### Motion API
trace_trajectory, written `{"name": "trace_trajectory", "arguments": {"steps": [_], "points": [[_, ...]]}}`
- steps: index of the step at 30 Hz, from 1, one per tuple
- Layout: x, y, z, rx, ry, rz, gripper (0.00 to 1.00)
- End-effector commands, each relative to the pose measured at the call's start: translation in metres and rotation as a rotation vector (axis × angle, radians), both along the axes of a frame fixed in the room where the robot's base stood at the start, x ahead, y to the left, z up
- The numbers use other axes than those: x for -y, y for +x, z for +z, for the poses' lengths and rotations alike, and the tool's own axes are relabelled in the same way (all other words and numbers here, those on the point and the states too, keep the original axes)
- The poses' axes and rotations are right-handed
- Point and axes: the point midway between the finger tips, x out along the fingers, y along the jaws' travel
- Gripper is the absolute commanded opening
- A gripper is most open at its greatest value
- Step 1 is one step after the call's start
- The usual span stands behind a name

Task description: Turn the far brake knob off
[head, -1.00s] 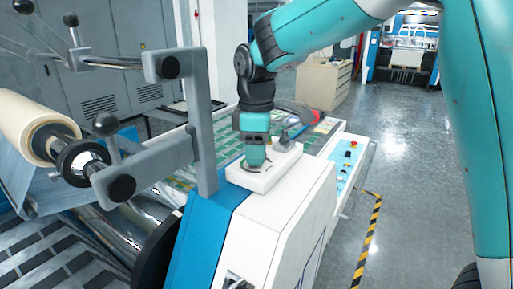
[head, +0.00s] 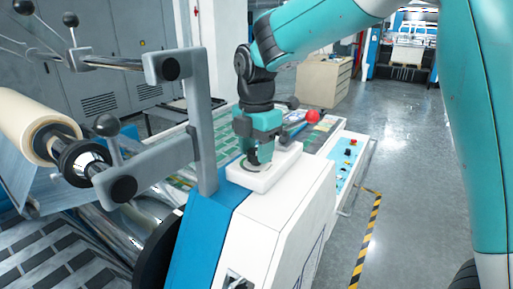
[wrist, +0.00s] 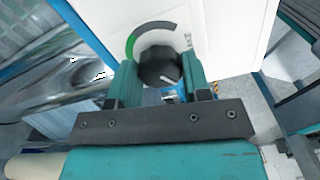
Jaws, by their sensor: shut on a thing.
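The brake knob (wrist: 157,64) is black and round and sits on a white panel in the wrist view. A curved scale (wrist: 150,29) lies around its upper left side, green at the left end and dark grey at the top. A small pale mark shows on the knob's lower edge. My gripper (wrist: 163,74) has one finger on each side of the knob and is shut on it. In the head view my gripper (head: 257,151) points down at the white box (head: 264,179) on top of the machine and mostly hides the knob there.
A grey bracket (head: 205,120) stands close left of my gripper, with a cream roll (head: 32,122) and ball-ended levers beyond. A red ball (head: 312,116) is just behind on the right. A panel with buttons (head: 347,160) is farther right.

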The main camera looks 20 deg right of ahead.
Motion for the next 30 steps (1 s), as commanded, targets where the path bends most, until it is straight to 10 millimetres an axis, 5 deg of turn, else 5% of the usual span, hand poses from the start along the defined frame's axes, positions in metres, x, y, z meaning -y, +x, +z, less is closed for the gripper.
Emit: {"name": "trace_trajectory", "arguments": {"steps": [12,28,29,30], "points": [[-0.0004,0.0010,0.0020,0.006,0.002,0.184,0.20],[-0.0005,0.0010,0.0020,0.006,0.002,0.209,0.20],[-0.0005,0.0010,0.0020,0.006,0.002,0.209,0.46],[-0.0004,0.0009,0.0020,0.006,0.002,0.209,0.56]]}}
